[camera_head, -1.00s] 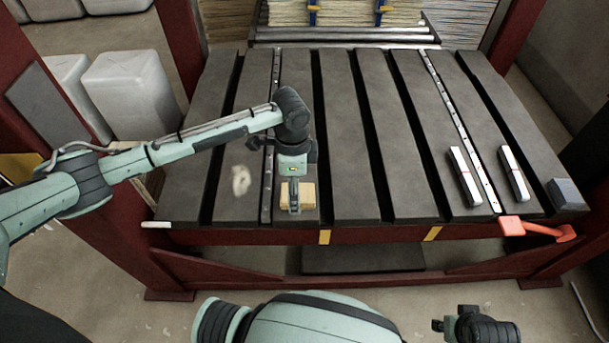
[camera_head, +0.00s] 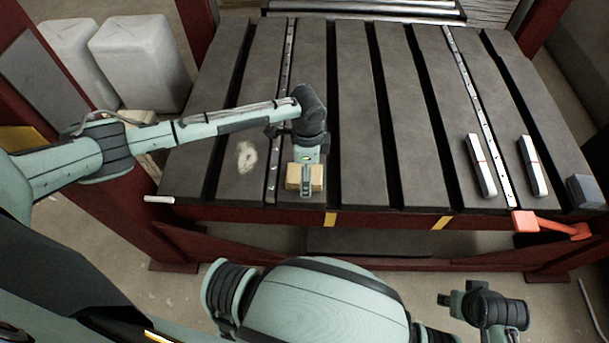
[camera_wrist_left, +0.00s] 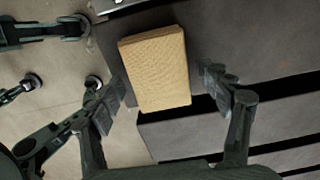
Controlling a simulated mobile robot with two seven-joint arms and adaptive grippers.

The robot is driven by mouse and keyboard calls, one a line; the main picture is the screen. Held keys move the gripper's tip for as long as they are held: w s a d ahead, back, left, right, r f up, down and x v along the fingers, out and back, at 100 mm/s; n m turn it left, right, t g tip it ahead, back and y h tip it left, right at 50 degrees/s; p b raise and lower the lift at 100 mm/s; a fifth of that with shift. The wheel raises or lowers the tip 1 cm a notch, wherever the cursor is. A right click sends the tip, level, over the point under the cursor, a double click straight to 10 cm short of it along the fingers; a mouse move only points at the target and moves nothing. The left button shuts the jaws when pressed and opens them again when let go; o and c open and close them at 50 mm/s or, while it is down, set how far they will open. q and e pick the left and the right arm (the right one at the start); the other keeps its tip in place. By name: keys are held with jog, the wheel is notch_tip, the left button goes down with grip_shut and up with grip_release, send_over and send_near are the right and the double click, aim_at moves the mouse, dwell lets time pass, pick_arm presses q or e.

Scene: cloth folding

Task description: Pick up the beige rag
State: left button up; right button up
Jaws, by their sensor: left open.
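The beige rag (camera_head: 318,176) is a folded, block-like tan bundle lying at the front edge of the dark slatted bench, left of centre. My left gripper (camera_head: 306,192) is over it, pointing down, and hides its middle. In the left wrist view, the rag (camera_wrist_left: 158,62) shows between the two spread fingers of the left gripper (camera_wrist_left: 162,88), with a gap on each side. The left gripper is open and holds nothing. My right gripper (camera_head: 446,299) is low in the head view, in front of the bench and away from the rag; its jaw state is unclear.
The bench (camera_head: 357,120) has deep dark grooves between its slats. A pale patch (camera_head: 247,157) lies left of the rag. Two white-and-grey bars (camera_head: 481,166) and a grey block (camera_head: 586,191) are at the right. A red-orange handle (camera_head: 552,225) sticks out from the front edge.

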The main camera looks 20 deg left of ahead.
pick_arm(q)
jog(key=shift+c, duration=0.3)
jog(key=c, duration=1.2)
pick_arm(e)
jog(key=shift+f, duration=0.1)
pick_arm(q)
jog(key=shift+r, duration=0.1)
jog(key=shift+r, duration=0.55)
notch_tip(320, 180, up, 2)
jog(key=shift+w+r, duration=0.1)
jog(key=shift+r, duration=0.15)
jog(key=s+a+r, duration=0.2)
jog(key=s, duration=0.1)
jog(key=s+a+r+p, duration=0.1)
jog(key=s+a+r, duration=0.1)
jog(key=s+r, duration=0.1)
jog(key=s+a+r, duration=0.2)
jog(key=s, duration=0.2)
jog(key=shift+a+r+p, duration=0.2)
jog(key=shift+p, duration=0.15)
pick_arm(e)
jog(key=f, duration=0.3)
jog(key=shift+s+f, duration=0.3)
